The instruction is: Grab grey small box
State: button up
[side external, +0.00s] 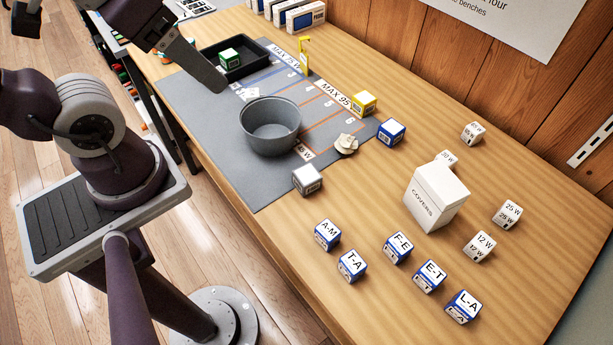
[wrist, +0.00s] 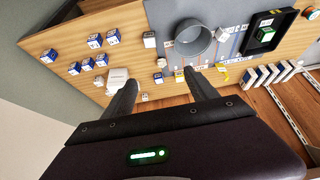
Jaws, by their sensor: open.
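The grey small box (side external: 307,179) has a pale top and grey sides. It sits on the wooden table at the near corner of the grey mat, in front of the grey bowl. In the wrist view the small box (wrist: 149,40) shows left of the bowl, beyond my fingertips. My gripper (wrist: 160,77) is open and empty, its two fingers spread. In the side view my gripper (side external: 217,85) is high at the upper left, over the mat, well apart from the box.
A grey bowl (side external: 271,127) stands on the mat (side external: 212,147). A black tray (side external: 265,73) holds a green box. A yellow box (side external: 362,103), a blue box (side external: 391,132) and a crumpled pale object (side external: 346,144) lie nearby. A white COVERS box (side external: 437,197) and several labelled cubes stand to the right.

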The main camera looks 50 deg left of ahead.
jog(key=shift+o, duration=1)
